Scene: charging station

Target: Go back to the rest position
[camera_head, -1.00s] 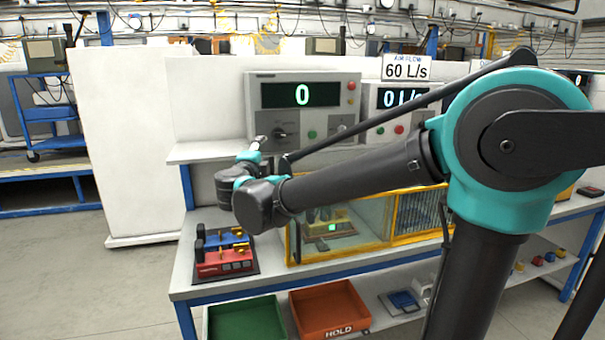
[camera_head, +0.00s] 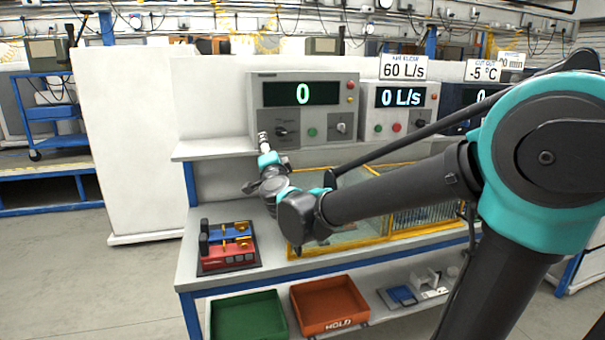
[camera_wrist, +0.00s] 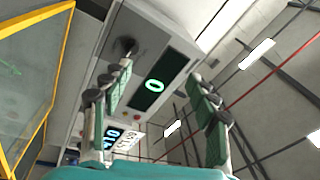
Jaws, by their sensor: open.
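My gripper (camera_head: 263,142) is small in the head view, pointing up in front of the left control box (camera_head: 300,121). In the wrist view my gripper (camera_wrist: 160,88) has its two green-padded fingers wide apart with nothing between them. The same control box shows between and behind the fingers, with its green "0" display (camera_wrist: 157,84) and a dark knob (camera_wrist: 127,46). In the head view my gripper is close below the box's black switch (camera_head: 281,131); I cannot tell if they touch.
A workbench (camera_head: 220,281) carries a red and blue block fixture (camera_head: 228,247) and a yellow-framed glass case (camera_head: 388,238). A second box (camera_head: 400,110) reads "0 L/s". Green (camera_head: 248,318) and orange (camera_head: 328,303) bins sit below. The floor at left is clear.

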